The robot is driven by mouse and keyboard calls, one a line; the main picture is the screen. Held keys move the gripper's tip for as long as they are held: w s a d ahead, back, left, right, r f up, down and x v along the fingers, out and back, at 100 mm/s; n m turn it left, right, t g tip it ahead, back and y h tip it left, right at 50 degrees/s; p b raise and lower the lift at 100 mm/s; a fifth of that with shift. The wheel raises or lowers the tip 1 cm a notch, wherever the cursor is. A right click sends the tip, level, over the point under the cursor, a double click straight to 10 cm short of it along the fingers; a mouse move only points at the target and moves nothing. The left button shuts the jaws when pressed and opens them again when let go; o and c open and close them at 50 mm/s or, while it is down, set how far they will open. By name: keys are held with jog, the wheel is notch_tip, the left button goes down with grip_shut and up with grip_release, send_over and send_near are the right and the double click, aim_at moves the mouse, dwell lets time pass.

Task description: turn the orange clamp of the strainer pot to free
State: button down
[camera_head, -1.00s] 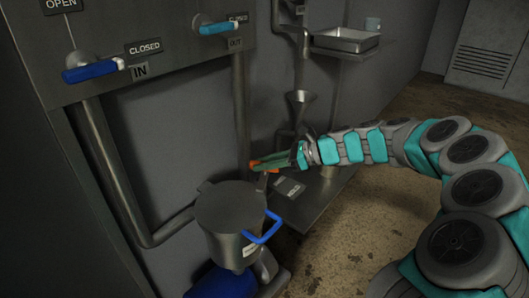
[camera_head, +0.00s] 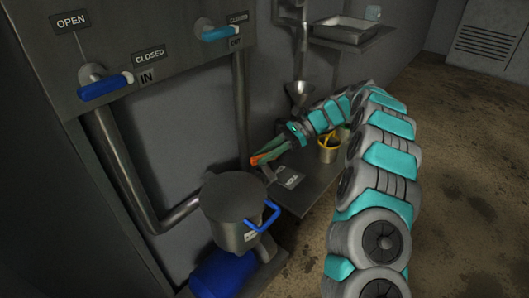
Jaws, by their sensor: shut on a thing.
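The strainer pot (camera_head: 233,197) is a grey metal pot with a flat round lid and a blue handle (camera_head: 264,219) on its right. The orange clamp (camera_head: 259,158) shows as a small orange piece behind the pot and to its right, mostly covered by my gripper. My gripper (camera_head: 266,155) has greenish fingers that reach down-left and are shut on the orange clamp. A small label plate (camera_head: 289,178) sits just right of the clamp; its words are too small to read surely.
A blue cylinder (camera_head: 224,275) lies under the pot. A blue IN lever (camera_head: 104,88) and a lighter blue OUT lever (camera_head: 221,33) are on the wall panel. A funnel (camera_head: 299,92), a yellow-rimmed container (camera_head: 328,152) and a metal tray (camera_head: 345,29) stand behind. Floor at right is open.

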jog(key=shift+f+n+h, duration=0.1)
jog(key=shift+n+h, duration=0.2)
dwell(0.4)
jog(key=c, duration=0.7)
grip_release()
jog(key=shift+g, duration=0.3)
jog(key=shift+d, duration=0.1)
